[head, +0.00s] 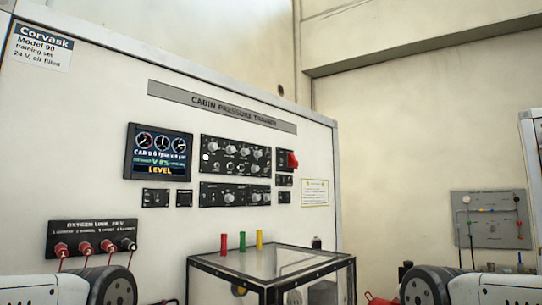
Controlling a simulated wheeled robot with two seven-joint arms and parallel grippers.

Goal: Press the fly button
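The white cabin pressure trainer panel (80,150) stands in front of me. A display (159,152) on it shows three dials and the word LEVEL. Right of it are an upper black control panel (236,154) with several knobs and a lower one (235,194). Small black switch plates sit below the display (155,198), beside it (184,199), and at the right (284,197). The lettering is too small to tell which control is the fly button. Only parts of my arms show at the bottom corners; neither gripper is in view.
A clear-topped box with a black frame (270,262) stands before the panel, with red, green and yellow upright pieces at its back edge. A red guarded part (292,160) sits right of the knobs. An oxygen link plate (92,239) is lower left. A grey board (491,218) hangs far right.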

